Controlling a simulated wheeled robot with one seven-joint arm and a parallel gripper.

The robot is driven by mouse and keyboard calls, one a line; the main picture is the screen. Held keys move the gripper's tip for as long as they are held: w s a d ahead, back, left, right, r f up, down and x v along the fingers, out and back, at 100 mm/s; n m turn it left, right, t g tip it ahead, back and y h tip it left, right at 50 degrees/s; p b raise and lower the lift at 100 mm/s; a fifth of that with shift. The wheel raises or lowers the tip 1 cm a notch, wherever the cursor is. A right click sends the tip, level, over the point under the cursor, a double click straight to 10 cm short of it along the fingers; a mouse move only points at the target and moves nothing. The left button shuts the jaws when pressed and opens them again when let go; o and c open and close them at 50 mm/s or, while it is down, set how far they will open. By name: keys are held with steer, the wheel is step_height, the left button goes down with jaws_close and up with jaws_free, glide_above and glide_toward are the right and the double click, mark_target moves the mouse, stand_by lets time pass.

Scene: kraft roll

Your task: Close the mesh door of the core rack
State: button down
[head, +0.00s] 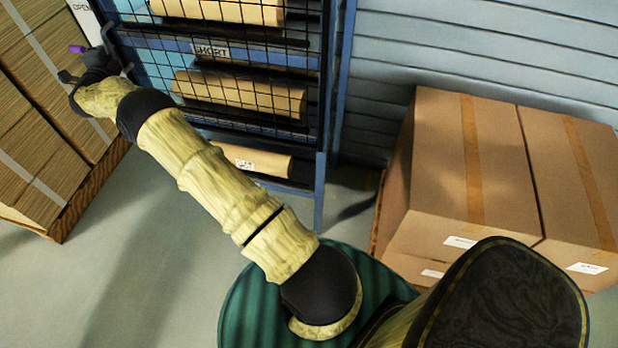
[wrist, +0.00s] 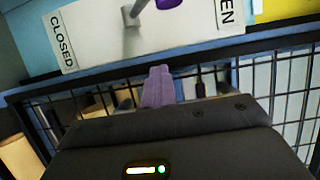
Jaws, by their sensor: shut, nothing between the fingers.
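The core rack has a blue frame (head: 333,110). Its black mesh door (head: 250,60) spans the front, with kraft rolls behind it; I cannot tell whether it is fully flush. The mesh also shows in the wrist view (wrist: 285,75). A white sign (wrist: 95,30) reads CLOSED at left and OPEN at right. On it is a grey lever (wrist: 131,14) with a purple knob (wrist: 170,2). My gripper (wrist: 158,82) has purple fingers, shut and empty, just below the sign at the door's dark top bar. In the head view my gripper (head: 80,62) is at the rack's left edge.
A stack of brown cardboard (head: 45,150) on a wooden pallet stands close at left. Taped cartons (head: 470,160) stand at right. A kraft roll (head: 245,160) lies on the low shelf below the mesh. Grey floor (head: 120,280) is clear at front left.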

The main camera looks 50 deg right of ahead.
steer(key=shift+d+r, duration=0.7)
steer(key=shift+d, duration=0.3)
steer(key=shift+a+f, duration=0.2)
steer(key=shift+a, duration=0.4)
steer(key=s+a+b, duration=0.1)
steer(key=s+a, duration=0.2)
steer(key=a, duration=0.3)
steer(key=s+a+f+b, duration=0.1)
steer(key=s+a, duration=0.2)
steer(key=a, duration=0.4)
steer(key=shift+s, duration=0.35)
